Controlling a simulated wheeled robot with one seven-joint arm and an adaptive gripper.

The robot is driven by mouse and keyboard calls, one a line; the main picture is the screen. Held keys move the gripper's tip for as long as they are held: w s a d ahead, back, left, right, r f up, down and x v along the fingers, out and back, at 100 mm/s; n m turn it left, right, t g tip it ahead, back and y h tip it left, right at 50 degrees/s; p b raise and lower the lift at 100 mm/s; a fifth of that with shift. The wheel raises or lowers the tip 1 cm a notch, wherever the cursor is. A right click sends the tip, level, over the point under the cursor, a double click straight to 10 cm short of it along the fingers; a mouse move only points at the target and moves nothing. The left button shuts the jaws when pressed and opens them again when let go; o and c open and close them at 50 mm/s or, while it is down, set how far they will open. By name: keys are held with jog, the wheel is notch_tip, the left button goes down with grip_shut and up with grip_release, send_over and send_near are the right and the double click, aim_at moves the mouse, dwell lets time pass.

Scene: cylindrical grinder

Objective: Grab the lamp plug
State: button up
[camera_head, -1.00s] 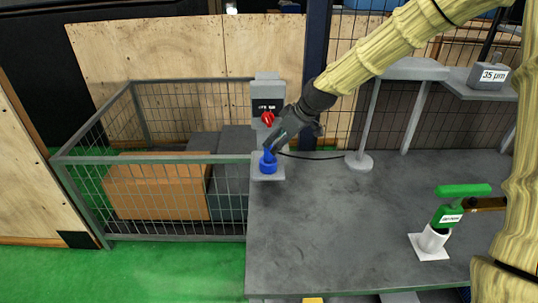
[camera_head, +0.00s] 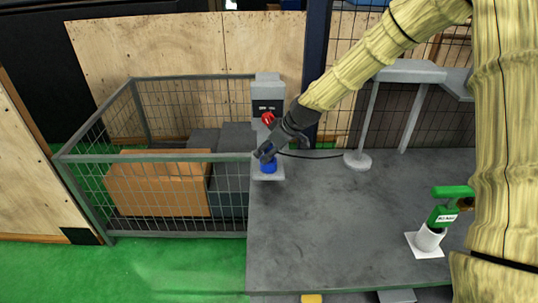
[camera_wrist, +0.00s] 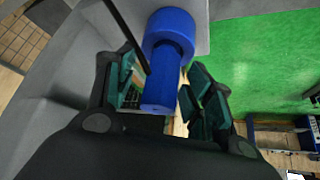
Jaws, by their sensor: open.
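The lamp plug is the blue piece (camera_head: 268,167) on a pale plate (camera_head: 270,178) at the table's left edge, with a dark cable running from it to the right. In the wrist view the blue plug (camera_wrist: 171,38) has a wide round collar and a narrower shaft that points toward my gripper (camera_wrist: 163,85). My gripper (camera_head: 266,154) is open, its two fingers on either side of the shaft. I cannot tell whether they touch it. In the head view the gripper hides the plug's upper part.
A grey box with a red knob (camera_head: 268,118) stands just behind the plug. A wire-mesh cage (camera_head: 165,158) with a brown box borders the table on the left. A lamp base (camera_head: 357,160) and a green-handled tool (camera_head: 443,213) are to the right. The tabletop's middle is clear.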

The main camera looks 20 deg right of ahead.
jog(key=shift+c, duration=0.2)
grip_shut()
jog(key=shift+r, duration=0.2)
